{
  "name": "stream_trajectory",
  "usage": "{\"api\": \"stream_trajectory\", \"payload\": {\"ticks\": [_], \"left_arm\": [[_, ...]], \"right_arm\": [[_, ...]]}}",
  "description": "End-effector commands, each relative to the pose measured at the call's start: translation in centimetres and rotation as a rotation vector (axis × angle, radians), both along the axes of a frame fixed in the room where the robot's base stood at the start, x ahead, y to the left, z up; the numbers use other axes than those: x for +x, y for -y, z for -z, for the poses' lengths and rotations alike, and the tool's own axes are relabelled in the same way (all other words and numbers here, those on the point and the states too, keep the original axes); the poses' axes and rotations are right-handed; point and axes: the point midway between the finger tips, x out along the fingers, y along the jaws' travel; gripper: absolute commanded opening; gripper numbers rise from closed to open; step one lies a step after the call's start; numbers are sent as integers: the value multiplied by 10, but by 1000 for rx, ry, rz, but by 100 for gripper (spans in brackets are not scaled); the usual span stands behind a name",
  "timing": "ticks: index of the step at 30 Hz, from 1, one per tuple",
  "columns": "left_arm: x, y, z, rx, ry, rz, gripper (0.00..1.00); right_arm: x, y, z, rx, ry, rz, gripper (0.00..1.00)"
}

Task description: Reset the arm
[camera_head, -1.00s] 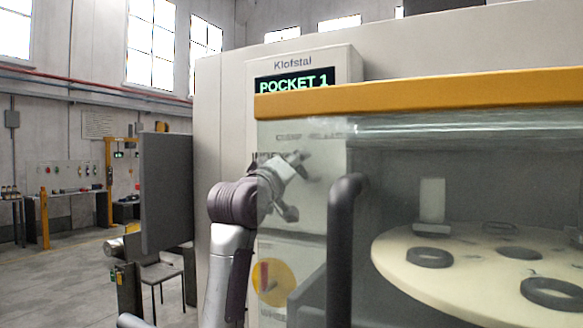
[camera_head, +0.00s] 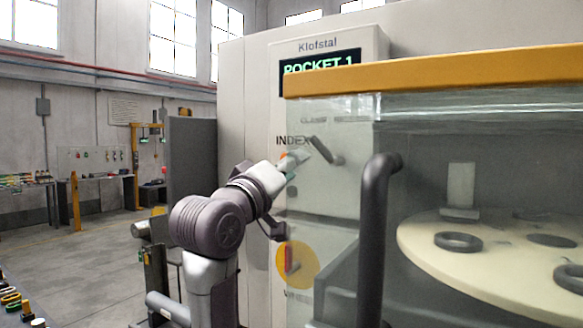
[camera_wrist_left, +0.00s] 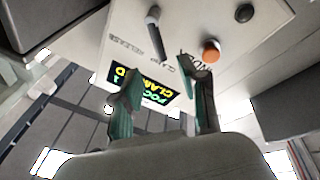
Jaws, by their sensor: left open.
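My left arm comes up from the bottom of the head view. Its left gripper (camera_head: 298,160) is in front of the machine's control panel, by the INDEX label, partly seen through the clear guard. In the left wrist view the gripper (camera_wrist_left: 155,70) has its two fingers apart with nothing between them. The orange button (camera_wrist_left: 211,50) and a lever (camera_wrist_left: 156,35) beside the CLAMP and RELEASE labels lie beyond the fingers. Contact with the panel cannot be told. My right gripper is not in view.
The display (camera_head: 318,66) reads POCKET 1. A dark upright handle (camera_head: 374,230) and the yellow-edged guard (camera_head: 440,82) stand close on the right. A round table (camera_head: 450,270) with dark rings is behind the guard. Open floor (camera_head: 90,245) lies to the left.

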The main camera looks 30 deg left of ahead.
Motion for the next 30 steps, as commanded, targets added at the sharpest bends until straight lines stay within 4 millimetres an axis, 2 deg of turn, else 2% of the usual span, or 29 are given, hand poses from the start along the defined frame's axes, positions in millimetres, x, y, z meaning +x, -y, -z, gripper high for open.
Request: {"api": "stream_trajectory", "payload": {"ticks": [10,11,14,17,20,21,23,24,26,27,29,30], "left_arm": [[1,0,2,2,-3,0,43],[2,1,5,6,-10,-1,43],[11,5,33,38,-61,-9,43],[22,12,88,104,-163,-19,43],[28,22,163,199,-300,-25,43],[27,25,193,240,-354,-23,43],[23,31,239,299,-439,-16,43],[18,35,269,340,-493,-9,43],[6,41,314,401,-575,8,43],[-3,44,343,442,-632,20,43],[-21,50,385,501,-713,46,43],[-35,53,412,542,-769,65,43]], "right_arm": [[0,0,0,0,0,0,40],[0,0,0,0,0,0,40],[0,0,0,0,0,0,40],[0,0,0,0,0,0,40],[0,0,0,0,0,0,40],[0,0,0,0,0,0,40],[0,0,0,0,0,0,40],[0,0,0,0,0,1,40],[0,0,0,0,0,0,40],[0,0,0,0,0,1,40],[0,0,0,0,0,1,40],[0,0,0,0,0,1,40]]}}
